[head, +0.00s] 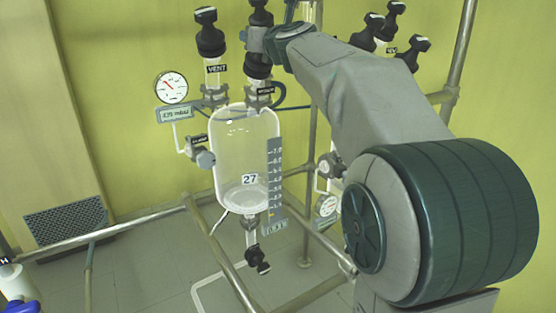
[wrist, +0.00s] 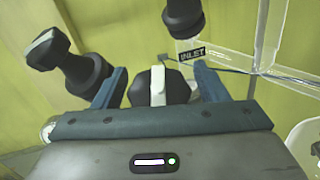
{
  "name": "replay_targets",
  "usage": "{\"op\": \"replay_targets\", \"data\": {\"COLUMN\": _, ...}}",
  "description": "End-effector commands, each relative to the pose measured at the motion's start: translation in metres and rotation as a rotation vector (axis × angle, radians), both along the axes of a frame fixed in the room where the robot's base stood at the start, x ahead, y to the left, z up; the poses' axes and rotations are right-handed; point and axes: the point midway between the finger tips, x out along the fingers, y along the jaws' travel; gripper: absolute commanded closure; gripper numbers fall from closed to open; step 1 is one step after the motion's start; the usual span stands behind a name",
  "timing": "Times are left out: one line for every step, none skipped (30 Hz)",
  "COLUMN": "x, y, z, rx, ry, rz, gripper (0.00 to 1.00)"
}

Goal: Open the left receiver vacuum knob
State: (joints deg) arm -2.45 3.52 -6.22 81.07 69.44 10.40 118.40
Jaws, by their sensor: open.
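In the wrist view my gripper (wrist: 160,73) is open. Its two blue fingers stand on either side of a dark round knob (wrist: 157,86) with a pale bar across it, and a gap shows on each side. No label shows on this knob in that view. In the head view the left receiver (head: 246,155) is a clear glass vessel marked 27. A black knob (head: 258,67) stands on its top right, above a small label too blurred to read surely. My arm reaches in from the right above the vessel, and the gripper's fingers are hard to make out there.
The black VENT knob (head: 210,32) stands left of my arm's end, by a round gauge (head: 171,87). The wrist view shows another black knob (wrist: 62,55) at the left and an INLET label (wrist: 192,53) with glass tubing at the right. Several more black knobs (head: 413,52) stand behind my arm.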

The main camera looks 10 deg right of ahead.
Motion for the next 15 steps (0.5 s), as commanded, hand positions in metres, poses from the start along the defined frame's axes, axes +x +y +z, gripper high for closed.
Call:
{"op": "replay_targets", "data": {"x": 0.0, "y": 0.001, "z": 0.007, "rx": 0.014, "ry": 0.006, "rz": -0.02, "gripper": 0.33}}
{"op": "replay_targets", "data": {"x": 0.0, "y": 0.001, "z": 0.007, "rx": 0.021, "ry": 0.008, "rz": -0.034, "gripper": 0.33}}
{"op": "replay_targets", "data": {"x": 0.0, "y": 0.0, "z": 0.007, "rx": 0.03, "ry": 0.011, "rz": -0.053, "gripper": 0.33}}
{"op": "replay_targets", "data": {"x": 0.0, "y": 0.0, "z": 0.007, "rx": 0.037, "ry": 0.013, "rz": -0.066, "gripper": 0.33}}
{"op": "replay_targets", "data": {"x": 0.0, "y": 0.0, "z": 0.007, "rx": 0.045, "ry": 0.015, "rz": -0.078, "gripper": 0.33}}
{"op": "replay_targets", "data": {"x": 0.0, "y": 0.0, "z": 0.006, "rx": 0.054, "ry": 0.019, "rz": -0.094, "gripper": 0.33}}
{"op": "replay_targets", "data": {"x": 0.0, "y": -0.001, "z": 0.006, "rx": 0.06, "ry": 0.021, "rz": -0.107, "gripper": 0.33}}
{"op": "replay_targets", "data": {"x": 0.0, "y": -0.001, "z": 0.006, "rx": 0.067, "ry": 0.023, "rz": -0.12, "gripper": 0.33}}
{"op": "replay_targets", "data": {"x": 0.0, "y": -0.002, "z": 0.006, "rx": 0.075, "ry": 0.027, "rz": -0.137, "gripper": 0.33}}
{"op": "replay_targets", "data": {"x": 0.0, "y": -0.002, "z": 0.006, "rx": 0.081, "ry": 0.028, "rz": -0.147, "gripper": 0.33}}
{"op": "replay_targets", "data": {"x": -0.001, "y": -0.002, "z": 0.006, "rx": 0.086, "ry": 0.029, "rz": -0.16, "gripper": 0.33}}
{"op": "replay_targets", "data": {"x": -0.001, "y": -0.003, "z": 0.006, "rx": 0.094, "ry": 0.031, "rz": -0.176, "gripper": 0.33}}
{"op": "replay_targets", "data": {"x": -0.003, "y": -0.003, "z": 0.005, "rx": 0.099, "ry": 0.032, "rz": -0.185, "gripper": 0.33}}
{"op": "replay_targets", "data": {"x": -0.011, "y": -0.003, "z": 0.001, "rx": 0.099, "ry": 0.029, "rz": -0.183, "gripper": 0.33}}
{"op": "replay_targets", "data": {"x": -0.019, "y": -0.002, "z": 0.001, "rx": 0.098, "ry": 0.027, "rz": -0.181, "gripper": 0.33}}
